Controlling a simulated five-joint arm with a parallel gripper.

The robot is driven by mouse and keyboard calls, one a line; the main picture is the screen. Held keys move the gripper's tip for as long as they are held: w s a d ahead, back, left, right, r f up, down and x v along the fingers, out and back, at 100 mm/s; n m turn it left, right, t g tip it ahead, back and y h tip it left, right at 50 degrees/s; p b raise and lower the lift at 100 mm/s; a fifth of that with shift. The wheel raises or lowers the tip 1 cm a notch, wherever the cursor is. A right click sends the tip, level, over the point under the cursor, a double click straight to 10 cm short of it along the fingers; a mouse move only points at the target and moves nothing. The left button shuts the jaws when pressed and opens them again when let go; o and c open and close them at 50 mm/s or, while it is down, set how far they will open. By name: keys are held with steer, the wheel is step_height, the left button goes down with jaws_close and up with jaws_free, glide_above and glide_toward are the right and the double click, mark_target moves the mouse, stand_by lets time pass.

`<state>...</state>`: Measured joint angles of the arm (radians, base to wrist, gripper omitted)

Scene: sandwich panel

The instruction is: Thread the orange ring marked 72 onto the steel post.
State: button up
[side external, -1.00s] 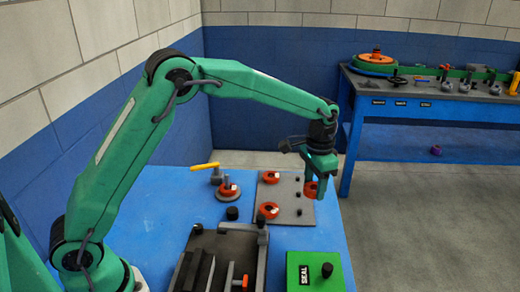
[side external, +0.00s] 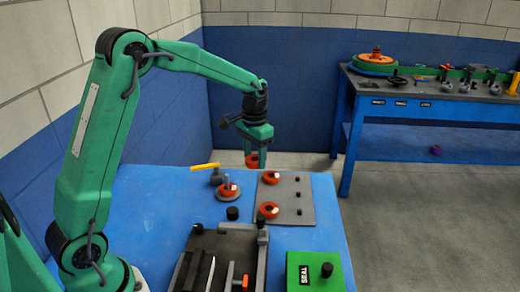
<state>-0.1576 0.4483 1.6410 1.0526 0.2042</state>
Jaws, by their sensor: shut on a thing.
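The ring's number is too small to read. The steel post (side external: 226,181) stands upright on a round grey base (side external: 228,197), to the left of and below the gripper in the picture. Another orange ring (side external: 232,191) sits low around this post. The held ring is apart from the post.
A grey plate (side external: 285,212) carries two more orange rings and several dark pegs. A dark fixture (side external: 222,243) and a green block (side external: 333,266) are nearer the front. Blue table (side external: 150,205) is clear at left.

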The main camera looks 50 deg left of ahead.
steer(key=n, duration=0.2)
glide_toward(227, 178)
steer(key=shift+w+a+r, duration=0.15)
steer(key=shift+a, duration=0.2)
steer(key=shift+f, duration=0.2)
steer(key=shift+f, duration=2.3)
steer(key=shift+f, duration=3)
stand_by(1.4)
